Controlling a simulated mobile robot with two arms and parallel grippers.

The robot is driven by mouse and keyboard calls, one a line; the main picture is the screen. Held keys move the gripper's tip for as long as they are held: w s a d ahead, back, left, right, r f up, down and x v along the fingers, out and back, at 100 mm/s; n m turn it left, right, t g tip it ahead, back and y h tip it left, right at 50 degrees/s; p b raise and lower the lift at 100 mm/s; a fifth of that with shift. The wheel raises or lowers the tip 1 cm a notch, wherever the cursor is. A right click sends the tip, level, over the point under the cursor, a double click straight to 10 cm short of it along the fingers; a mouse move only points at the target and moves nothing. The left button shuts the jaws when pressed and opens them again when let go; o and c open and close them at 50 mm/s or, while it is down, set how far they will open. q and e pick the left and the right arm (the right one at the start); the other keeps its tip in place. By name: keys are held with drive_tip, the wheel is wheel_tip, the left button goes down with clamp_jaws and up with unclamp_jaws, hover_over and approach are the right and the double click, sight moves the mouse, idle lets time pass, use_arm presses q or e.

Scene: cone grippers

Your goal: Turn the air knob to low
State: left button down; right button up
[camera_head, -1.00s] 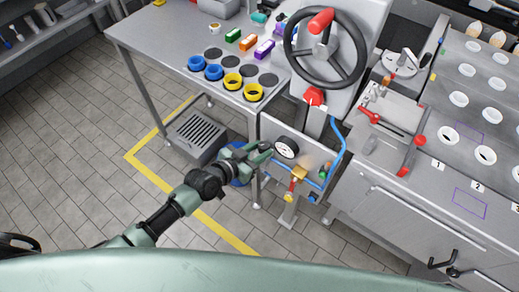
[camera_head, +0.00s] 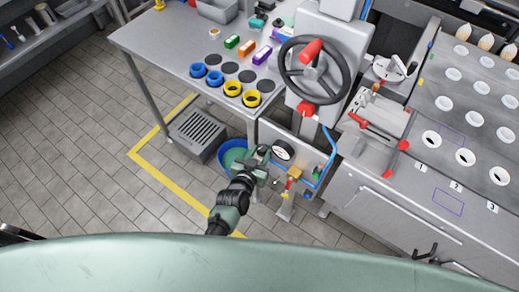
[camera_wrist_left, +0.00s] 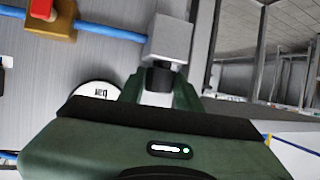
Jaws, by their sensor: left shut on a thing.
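My left gripper (camera_head: 264,158) is at the left end of the upright grey panel (camera_head: 305,160), left of the round white gauge (camera_head: 283,151). In the left wrist view its green fingers (camera_wrist_left: 160,88) are shut around a small dark knob (camera_wrist_left: 161,76) in front of a light grey block (camera_wrist_left: 170,38). The gripper body hides the knob's lower part, and I cannot read any marking of its setting. The gauge (camera_wrist_left: 95,91), marked "bar", is partly hidden behind the gripper. My right gripper is not in view.
A blue bucket (camera_head: 224,148) stands behind my gripper. The steering wheel (camera_head: 313,70) is above the panel.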

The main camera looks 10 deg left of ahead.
use_arm(q)
drive_tip(key=shift+w+r, duration=0.1)
drive_tip(key=c, duration=1)
unclamp_jaws()
drive_tip(key=shift+o, duration=0.2)
drive_tip(key=v, duration=0.7)
drive_tip(key=shift+s, duration=0.4)
drive_tip(key=shift+a, duration=0.15)
drive_tip(key=shift+c, duration=0.2)
